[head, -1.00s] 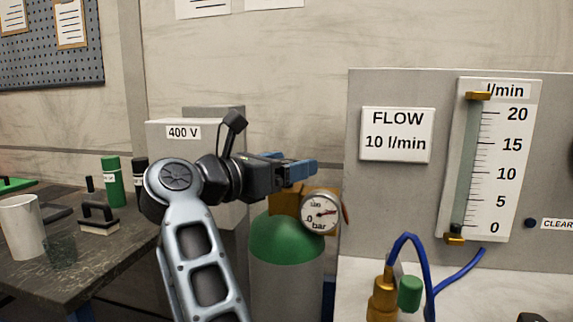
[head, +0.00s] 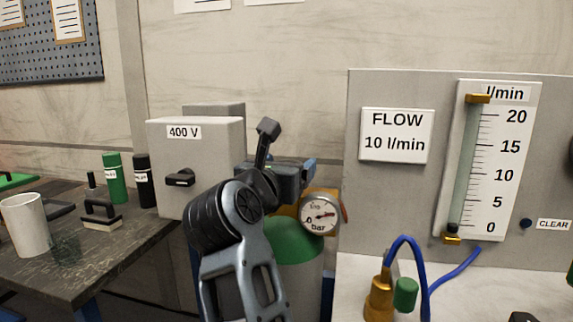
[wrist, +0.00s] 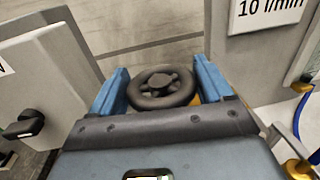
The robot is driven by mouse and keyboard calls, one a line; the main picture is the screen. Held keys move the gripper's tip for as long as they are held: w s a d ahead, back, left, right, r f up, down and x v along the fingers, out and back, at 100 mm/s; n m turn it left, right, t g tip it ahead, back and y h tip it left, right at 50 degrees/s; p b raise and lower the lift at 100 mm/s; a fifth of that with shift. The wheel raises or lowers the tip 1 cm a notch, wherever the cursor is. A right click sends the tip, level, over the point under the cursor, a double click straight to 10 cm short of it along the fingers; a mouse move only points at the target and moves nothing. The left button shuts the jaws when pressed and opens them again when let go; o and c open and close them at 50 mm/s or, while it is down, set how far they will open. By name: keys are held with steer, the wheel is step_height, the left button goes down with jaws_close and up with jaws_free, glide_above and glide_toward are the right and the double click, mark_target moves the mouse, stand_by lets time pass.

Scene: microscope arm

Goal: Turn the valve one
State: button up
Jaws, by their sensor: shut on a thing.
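A black spoked handwheel (wrist: 161,87), the valve, shows in the wrist view between the two blue fingers of my gripper (wrist: 160,82). The fingers are shut on its rim from both sides. In the head view my gripper (head: 280,176) is over the top of a grey gas cylinder with a green shoulder (head: 295,242), and the handwheel is hidden there. A round pressure gauge (head: 320,214) sits beside the gripper on the brass valve body, its needle pointing right. A flow meter (head: 484,160) on the right panel has its dark float near 0.
A sign (head: 395,136) reads FLOW 10 l/min. A grey 400 V box (head: 205,150) with a black handle stands left of the cylinder. A dark bench (head: 90,262) holds a white cup (head: 24,224) and bottles. A brass fitting (head: 380,298) with a blue hose is at lower right.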

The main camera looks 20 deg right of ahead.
steer(key=o, duration=1)
steer(key=shift+c, duration=0.2)
steer(key=v, duration=0.7)
steer(key=shift+s+a+b, duration=0.25)
steer(key=shift+s+b, duration=0.05)
steer(key=shift+b, duration=0.1)
steer(key=shift+a, duration=0.1)
